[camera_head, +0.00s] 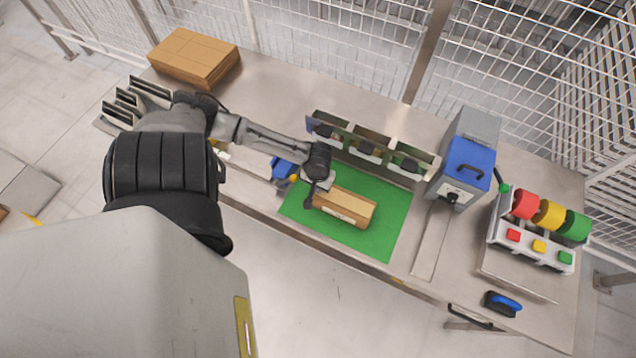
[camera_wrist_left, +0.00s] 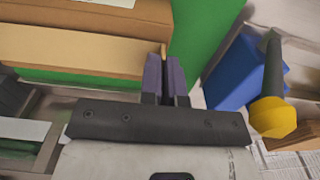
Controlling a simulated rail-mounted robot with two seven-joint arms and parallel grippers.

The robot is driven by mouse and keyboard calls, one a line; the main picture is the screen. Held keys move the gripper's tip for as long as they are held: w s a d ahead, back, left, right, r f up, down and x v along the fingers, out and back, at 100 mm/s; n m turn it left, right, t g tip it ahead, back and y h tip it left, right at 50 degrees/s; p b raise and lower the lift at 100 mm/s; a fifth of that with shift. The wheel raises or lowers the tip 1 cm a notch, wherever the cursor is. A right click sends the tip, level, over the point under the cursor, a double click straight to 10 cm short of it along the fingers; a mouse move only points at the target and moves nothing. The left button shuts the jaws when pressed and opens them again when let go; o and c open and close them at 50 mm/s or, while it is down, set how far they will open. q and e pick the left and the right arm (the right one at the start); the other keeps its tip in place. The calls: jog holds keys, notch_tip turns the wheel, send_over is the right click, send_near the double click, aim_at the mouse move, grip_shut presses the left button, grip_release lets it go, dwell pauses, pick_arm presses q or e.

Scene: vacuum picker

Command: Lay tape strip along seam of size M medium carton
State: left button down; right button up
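The brown carton (camera_head: 347,206) lies on the green mat (camera_head: 385,238), with a pale label on its near side. In the left wrist view the carton (camera_wrist_left: 95,14) fills the upper left, and a lighter tan band runs along it. My left gripper (camera_head: 312,196) is at the carton's left end. In the left wrist view its fingers (camera_wrist_left: 164,62) are close together, with a thin tan sliver, apparently the tape strip (camera_wrist_left: 163,48), between the tips. Whether it touches the carton is unclear. A blue device with a yellow knob (camera_wrist_left: 272,117), apparently the tape dispenser (camera_head: 283,169), stands left of the mat.
A divided bin rack (camera_head: 372,146) stands behind the mat. A grey and blue machine (camera_head: 466,160) is to its right, with a signal-light panel (camera_head: 530,243) beyond. A cardboard stack (camera_head: 195,56) sits at the back left. The mat's right part is clear.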

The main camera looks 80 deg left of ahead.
dwell(0.3)
pick_arm(q)
jog(key=shift+f, duration=0.15)
dwell(0.4)
jog(key=c, duration=1.3)
grip_release()
jog(key=shift+o, duration=0.3)
jog(key=shift+o, duration=0.2)
jog(key=o, duration=0.7)
